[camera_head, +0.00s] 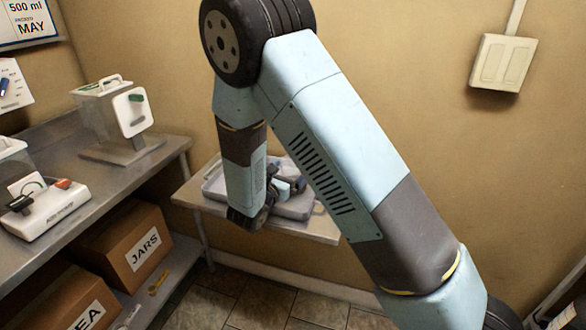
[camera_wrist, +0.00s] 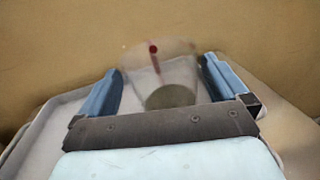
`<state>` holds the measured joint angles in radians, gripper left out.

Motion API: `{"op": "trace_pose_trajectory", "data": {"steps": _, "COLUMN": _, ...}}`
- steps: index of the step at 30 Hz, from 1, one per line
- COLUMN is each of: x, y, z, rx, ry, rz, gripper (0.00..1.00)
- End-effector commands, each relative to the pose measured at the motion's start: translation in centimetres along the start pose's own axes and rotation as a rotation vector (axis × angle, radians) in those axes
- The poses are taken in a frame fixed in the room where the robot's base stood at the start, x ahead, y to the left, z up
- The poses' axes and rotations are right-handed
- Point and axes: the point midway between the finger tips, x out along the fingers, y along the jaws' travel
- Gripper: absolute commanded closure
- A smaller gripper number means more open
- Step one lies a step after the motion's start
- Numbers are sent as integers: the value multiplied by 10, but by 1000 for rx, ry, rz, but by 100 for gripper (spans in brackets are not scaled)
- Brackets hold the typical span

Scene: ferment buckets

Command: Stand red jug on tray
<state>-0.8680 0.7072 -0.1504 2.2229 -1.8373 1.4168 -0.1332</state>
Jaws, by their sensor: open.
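A clear jug (camera_wrist: 175,72) with a red stripe and a red dot shows in the wrist view, looking upright. Its greyish base is partly hidden by my gripper's dark body. My gripper (camera_wrist: 160,66) is open, with one blue finger on each side of the jug; gaps show between the fingers and its wall. The grey tray (camera_wrist: 38,140) lies beneath; I cannot tell for certain whether the jug's base touches it. In the head view the tray (camera_head: 296,209) is on a small wall-side table, with my gripper (camera_head: 287,186) low over it. The jug is not distinguishable there.
The small metal table (camera_head: 318,230) stands against the wall. A metal bench (camera_head: 105,178) at left holds a clear tank (camera_head: 105,105) and a white device (camera_head: 45,207). A box marked JARS (camera_head: 130,250) sits on its lower shelf. Tiled floor shows in front.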

Motion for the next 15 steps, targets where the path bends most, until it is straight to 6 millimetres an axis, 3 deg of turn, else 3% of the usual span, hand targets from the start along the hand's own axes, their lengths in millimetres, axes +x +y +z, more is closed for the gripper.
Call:
{"op": "trace_pose_trajectory", "data": {"steps": 6, "x": -44, "y": 0, "z": 0, "rx": -1, "ry": 0, "rz": 3, "gripper": 0}}
{"op": "trace_pose_trajectory", "data": {"steps": 15, "x": -79, "y": 0, "z": 0, "rx": 0, "ry": 0, "rz": 0, "gripper": 0}}
